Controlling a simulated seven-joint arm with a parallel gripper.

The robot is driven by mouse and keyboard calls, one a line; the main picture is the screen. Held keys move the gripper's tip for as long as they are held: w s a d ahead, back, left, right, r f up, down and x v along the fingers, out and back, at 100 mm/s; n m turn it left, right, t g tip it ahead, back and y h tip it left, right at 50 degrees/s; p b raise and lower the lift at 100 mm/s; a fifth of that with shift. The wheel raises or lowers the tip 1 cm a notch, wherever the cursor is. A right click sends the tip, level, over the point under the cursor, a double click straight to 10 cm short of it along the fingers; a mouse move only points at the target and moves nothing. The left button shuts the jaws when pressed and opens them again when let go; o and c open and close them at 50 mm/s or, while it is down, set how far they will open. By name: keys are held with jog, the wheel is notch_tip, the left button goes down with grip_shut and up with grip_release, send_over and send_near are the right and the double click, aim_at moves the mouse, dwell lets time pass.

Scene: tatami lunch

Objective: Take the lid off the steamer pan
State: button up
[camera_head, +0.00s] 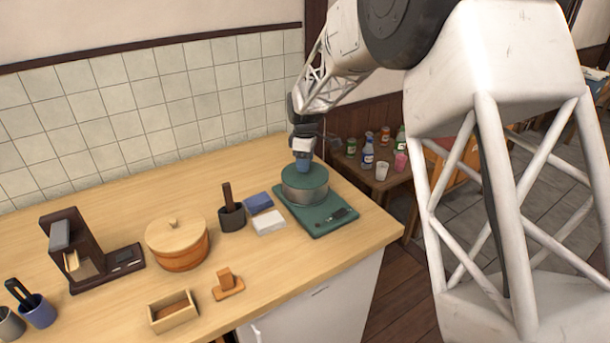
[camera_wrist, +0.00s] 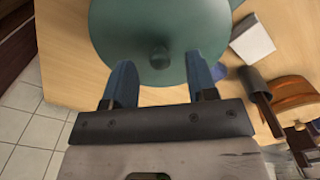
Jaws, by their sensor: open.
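The steamer pan (camera_head: 304,194) is a grey metal pot standing on a green board (camera_head: 318,222) near the right end of the counter. Its green lid (camera_head: 313,177) is on it. In the wrist view the round lid (camera_wrist: 128,30) fills the top middle, with a small knob (camera_wrist: 160,57) at its centre. My gripper (camera_head: 302,165) is above the lid, pointing down. In the wrist view my gripper (camera_wrist: 162,85) shows two blue fingers spread apart, with the knob between and just beyond their tips. Whether the fingers touch the lid cannot be told.
A white block (camera_head: 268,222) and a blue block (camera_head: 258,203) lie left of the board, beside a dark mortar with pestle (camera_head: 231,214). A lidded wooden tub (camera_head: 178,252) stands further left. The counter's front right corner is clear. A low table (camera_head: 380,178) with bottles stands behind.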

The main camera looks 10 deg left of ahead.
jog(key=shift+f, duration=0.65)
jog(key=shift+c, duration=0.4)
grip_shut()
